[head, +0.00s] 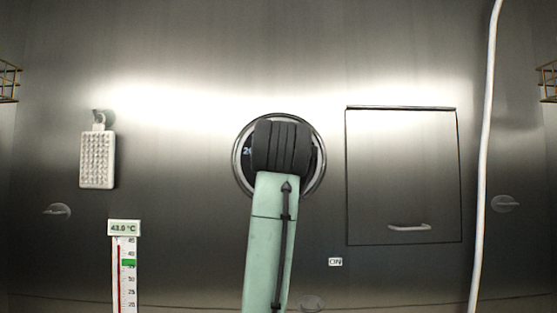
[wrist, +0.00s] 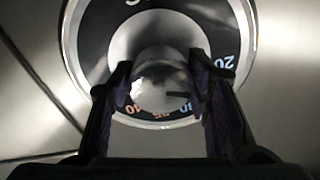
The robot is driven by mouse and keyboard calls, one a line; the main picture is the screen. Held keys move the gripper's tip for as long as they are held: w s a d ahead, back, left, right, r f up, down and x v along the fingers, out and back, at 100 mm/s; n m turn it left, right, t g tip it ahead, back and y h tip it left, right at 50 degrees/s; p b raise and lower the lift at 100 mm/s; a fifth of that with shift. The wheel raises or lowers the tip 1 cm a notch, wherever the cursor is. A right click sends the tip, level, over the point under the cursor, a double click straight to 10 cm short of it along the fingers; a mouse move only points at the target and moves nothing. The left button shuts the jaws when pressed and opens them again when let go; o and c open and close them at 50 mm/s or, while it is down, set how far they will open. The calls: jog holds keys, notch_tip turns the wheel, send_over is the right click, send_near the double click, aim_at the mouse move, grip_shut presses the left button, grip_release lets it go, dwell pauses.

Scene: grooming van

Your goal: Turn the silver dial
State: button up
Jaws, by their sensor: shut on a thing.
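The silver dial (wrist: 160,75) shows in the wrist view as a shiny round knob in the middle of a dark ring scale (wrist: 95,35) with white and orange numbers. My gripper (wrist: 162,95) has one finger on each side of the knob and is shut on it. In the head view my gripper and arm cover the knob, and only the dial's round rim (head: 240,165) and part of a number show around them. A thermometer (head: 125,270) at the lower left reads 43.0 °C, with a red column and a green mark near 40.
A white brush-like block (head: 97,160) hangs on the metal wall at the left. A closed panel with a handle (head: 408,228) is right of the dial. A white hose (head: 484,150) hangs farther right. A small ON label (head: 335,262) sits below the panel's left edge.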

jog(key=shift+n, duration=1.1)
jog(key=o, duration=1.2)
jog(key=shift+c, duration=0.2)
jog(key=shift+s, duration=0.15)
jog(key=s, duration=1.1)
jog(key=shift+s+d, duration=0.15)
jog(key=shift+s, duration=0.25)
jog(key=shift+f, duration=0.15)
